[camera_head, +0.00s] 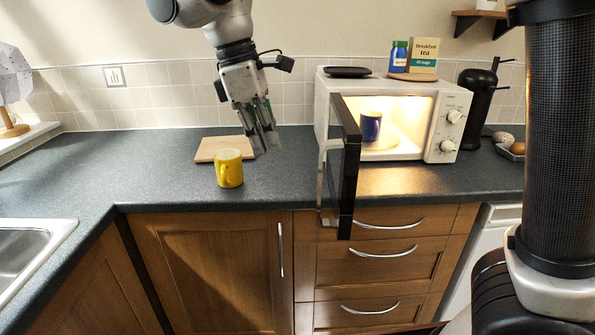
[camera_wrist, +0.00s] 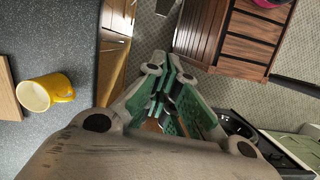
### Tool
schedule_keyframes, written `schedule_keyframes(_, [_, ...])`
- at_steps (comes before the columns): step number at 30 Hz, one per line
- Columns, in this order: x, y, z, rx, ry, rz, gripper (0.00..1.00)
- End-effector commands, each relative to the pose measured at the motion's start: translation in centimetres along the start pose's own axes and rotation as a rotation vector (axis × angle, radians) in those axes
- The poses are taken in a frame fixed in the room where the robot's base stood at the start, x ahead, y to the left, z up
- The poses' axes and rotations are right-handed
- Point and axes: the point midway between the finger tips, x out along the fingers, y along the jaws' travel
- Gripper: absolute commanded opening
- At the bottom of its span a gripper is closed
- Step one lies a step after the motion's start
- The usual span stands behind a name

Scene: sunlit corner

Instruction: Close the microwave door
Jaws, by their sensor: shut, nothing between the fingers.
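The white microwave (camera_head: 321,105) stands on the dark worktop with its door (camera_head: 345,165) swung wide open, jutting out past the counter's front edge. Its lit inside holds a dark blue mug (camera_head: 371,126). My gripper (camera_head: 266,145) is left of the open door, above the counter, pointing down. Its fingers are shut and empty, apart from the door. The wrist view shows the green-padded fingers (camera_wrist: 172,100) close together. The microwave is not in the wrist view.
A yellow mug (camera_head: 229,169) stands on the counter below and left of my gripper, in front of a wooden board (camera_head: 208,150).

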Motion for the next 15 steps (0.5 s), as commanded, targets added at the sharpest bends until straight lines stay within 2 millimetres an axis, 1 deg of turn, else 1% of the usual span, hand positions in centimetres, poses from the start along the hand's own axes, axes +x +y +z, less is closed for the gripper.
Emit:
schedule_keyframes(4, [0.3, 0.0, 0.0, -0.002, -0.001, 0.0, 0.0])
schedule_keyframes(7, [1.3, 0.0, 0.0, -0.002, -0.002, -0.001, 0.0])
schedule_keyframes(11, [3.6, 0.0, 0.1, -0.002, -0.003, -0.001, 0.0])
schedule_keyframes(15, [6.7, 0.0, 0.1, -0.001, -0.004, -0.001, 0.0])
